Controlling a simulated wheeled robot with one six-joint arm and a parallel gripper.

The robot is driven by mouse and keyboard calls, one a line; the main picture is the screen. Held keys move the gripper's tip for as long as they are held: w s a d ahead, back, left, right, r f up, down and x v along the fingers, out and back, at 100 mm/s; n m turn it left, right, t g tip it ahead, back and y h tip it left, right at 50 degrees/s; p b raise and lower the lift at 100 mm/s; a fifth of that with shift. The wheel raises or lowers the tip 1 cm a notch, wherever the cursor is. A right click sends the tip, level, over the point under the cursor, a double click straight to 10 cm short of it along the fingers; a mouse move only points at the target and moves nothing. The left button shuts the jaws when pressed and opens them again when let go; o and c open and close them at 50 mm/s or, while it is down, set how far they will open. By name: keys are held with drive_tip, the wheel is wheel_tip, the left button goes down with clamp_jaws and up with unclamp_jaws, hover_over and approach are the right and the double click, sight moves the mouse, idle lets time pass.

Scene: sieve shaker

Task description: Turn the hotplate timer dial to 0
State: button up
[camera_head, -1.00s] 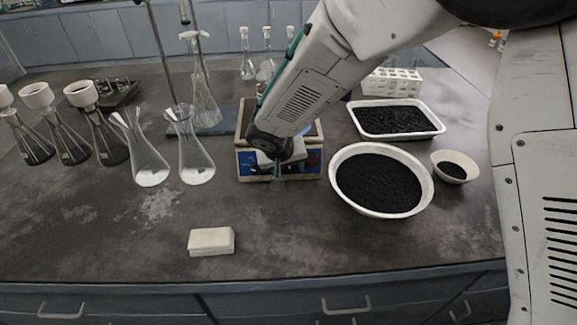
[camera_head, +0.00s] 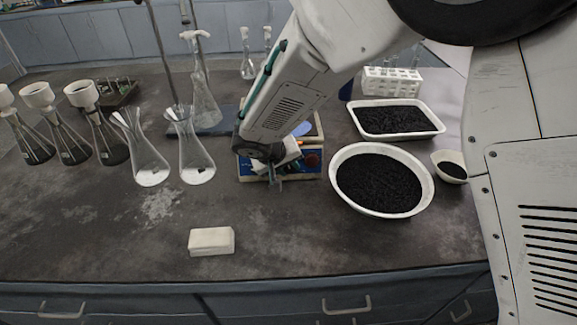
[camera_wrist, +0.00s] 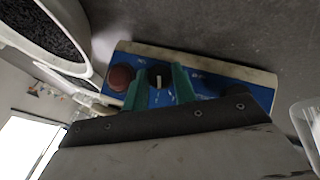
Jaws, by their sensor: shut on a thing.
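The hotplate (camera_head: 312,172) is a cream box with a blue front panel, at the middle of the bench, partly hidden by my arm. In the wrist view its blue panel (camera_wrist: 207,84) carries a round red knob (camera_wrist: 121,78) and a small black timer dial (camera_wrist: 159,81) with a pale pointer mark. My gripper (camera_wrist: 160,76) has its green fingers on either side of the dial, shut on it. The dial's printed scale is too small to read. In the head view my gripper (camera_head: 276,183) is at the hotplate's front, and the dial is hidden.
A round white bowl of black granules (camera_head: 427,190) stands close to the right of the hotplate, with a white tray (camera_head: 440,128) behind it. Conical flasks (camera_head: 196,160) stand to the left. A white block (camera_head: 211,241) lies in front. The front bench is otherwise clear.

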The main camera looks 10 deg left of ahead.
drive_tip(key=shift+s+a+f+n+t+h, duration=0.1)
drive_tip(key=shift+n+t+h, duration=0.25)
drive_tip(key=shift+n+h, duration=0.25)
drive_tip(key=shift+a+f+n+t+h, duration=0.1)
drive_tip(key=shift+n+t+h, duration=0.25)
drive_tip(key=shift+n+h, duration=0.2)
drive_tip(key=shift+f+n+t+h, duration=0.1)
drive_tip(key=shift+n+t+h, duration=0.85)
drive_tip(key=shift+n, duration=0.2)
drive_tip(key=n+t, duration=0.1)
drive_tip(key=n+t+h, duration=0.1)
drive_tip(key=shift+s+a+f+n, duration=0.1)
drive_tip(key=shift+s+f+n, duration=0.05)
drive_tip(key=shift+n, duration=0.25)
drive_tip(key=shift+f+n+t+h, duration=0.15)
drive_tip(key=shift+n+t+h, duration=0.15)
drive_tip(key=shift+n+t, duration=1.05)
drive_tip(key=shift+n, duration=0.25)
drive_tip(key=o, duration=1)
drive_tip(key=shift+s, duration=0.1)
drive_tip(key=v, duration=0.7)
drive_tip(key=shift+s+a, duration=0.15)
drive_tip(key=shift+s, duration=0.15)
